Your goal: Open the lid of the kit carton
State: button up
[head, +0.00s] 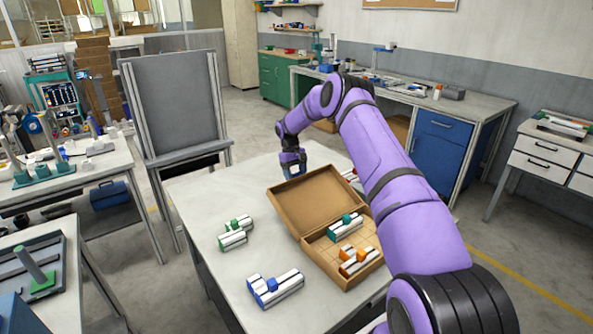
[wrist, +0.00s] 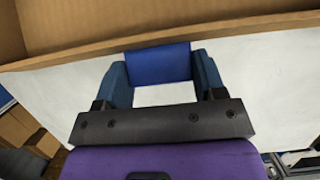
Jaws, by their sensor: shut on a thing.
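The brown kit carton (head: 325,262) stands on the pale table with its inside showing. Its lid (head: 312,197) is swung up and tilted back away from the carton's open top. My gripper (head: 294,172) is at the lid's far edge. In the wrist view my gripper (wrist: 158,68) has its two blue-grey fingers on either side of a blue tab (wrist: 157,62), which meets the lid's cardboard edge (wrist: 160,38). It is shut on that tab. My arm hides part of the carton's right side.
Teal and orange reel pieces (head: 355,258) lie in the carton. Green-marked reels (head: 235,233) and blue-marked reels (head: 274,287) lie on the table to its left. The table (head: 205,200) is clear at its far left. A grey board (head: 178,105) stands behind.

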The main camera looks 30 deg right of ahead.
jog(key=shift+f, duration=0.15)
dwell(0.3)
jog(key=o, duration=1.3)
jog(key=v, duration=1)
jog(key=shift+w+r, duration=0.2)
jog(key=shift+r, duration=0.15)
